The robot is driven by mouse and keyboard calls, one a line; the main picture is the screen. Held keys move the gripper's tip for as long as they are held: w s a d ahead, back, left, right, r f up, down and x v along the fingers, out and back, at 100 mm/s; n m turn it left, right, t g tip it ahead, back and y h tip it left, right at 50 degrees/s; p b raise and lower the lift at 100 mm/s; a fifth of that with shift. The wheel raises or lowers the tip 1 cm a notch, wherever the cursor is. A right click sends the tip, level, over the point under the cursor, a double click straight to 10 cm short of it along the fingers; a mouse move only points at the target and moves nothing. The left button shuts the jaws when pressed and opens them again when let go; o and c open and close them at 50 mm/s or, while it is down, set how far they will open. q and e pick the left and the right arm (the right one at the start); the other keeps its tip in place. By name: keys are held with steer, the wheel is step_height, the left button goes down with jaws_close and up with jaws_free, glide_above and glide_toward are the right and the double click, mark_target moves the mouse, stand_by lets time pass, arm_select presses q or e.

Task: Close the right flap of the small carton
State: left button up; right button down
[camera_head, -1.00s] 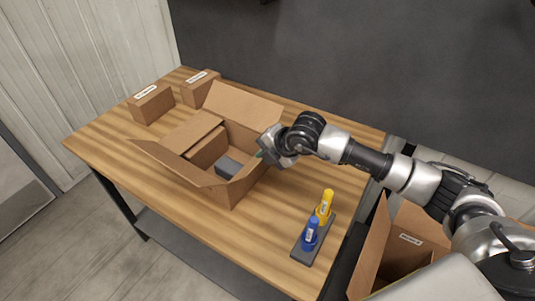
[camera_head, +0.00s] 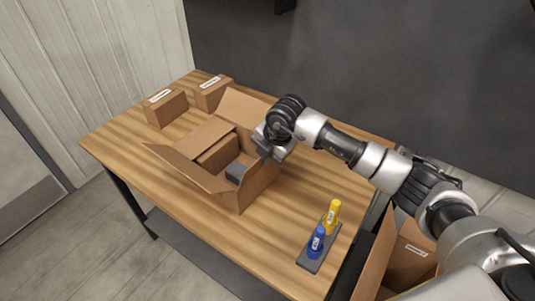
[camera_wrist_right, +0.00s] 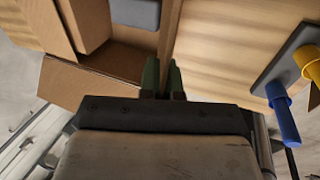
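The small carton (camera_head: 256,186) stands open on the table. Its back flap (camera_head: 245,108) is raised, and flaps on its left and front sides lean outward. A brown box and a grey block (camera_head: 236,172) are inside. My right gripper (camera_head: 265,156) is at the top of the carton's right side, largely hiding the right flap. In the right wrist view, its green fingertips (camera_wrist_right: 163,73) are close together, with the cardboard edge (camera_wrist_right: 169,35) running to the narrow gap between them. I cannot tell whether they grip it. My left gripper is not in view.
Two closed boxes (camera_head: 166,108) (camera_head: 213,94) stand at the table's back left. Another open carton (camera_head: 375,255) stands beyond the table's right edge. Bare tabletop lies right of the small carton.

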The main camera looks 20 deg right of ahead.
steer(key=c, duration=1.3)
jaws_free()
steer(key=b+v, duration=0.3)
steer(key=v, duration=0.7)
steer(key=shift+s+r, duration=0.1)
steer(key=shift+r, duration=0.3)
steer(key=shift+c, duration=0.5)
